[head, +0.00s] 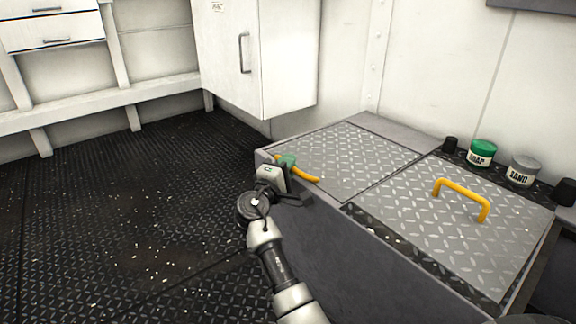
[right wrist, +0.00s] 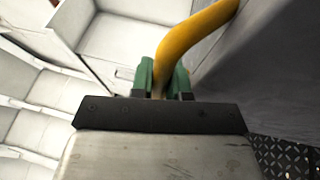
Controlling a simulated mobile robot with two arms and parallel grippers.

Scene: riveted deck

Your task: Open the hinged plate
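Two grey tread plates lie on top of a grey box at the right of the head view: a left plate (head: 345,155) and a right plate (head: 450,225). The left plate lies flat; its yellow handle (head: 305,174) is at its near left edge. My right gripper (head: 287,163) is at that handle, and its body covers part of it. In the right wrist view, its green fingers (right wrist: 162,80) stand on both sides of the yellow bar (right wrist: 190,40) and look closed on it. My left gripper is not in view. Which plate is hinged cannot be told.
The right plate has its own yellow handle (head: 462,197). A green-lidded can (head: 481,153), a grey-lidded can (head: 521,171) and dark knobs stand along the box's back edge. A white cabinet (head: 255,55) hangs behind. The dark tread floor (head: 120,220) at the left is clear.

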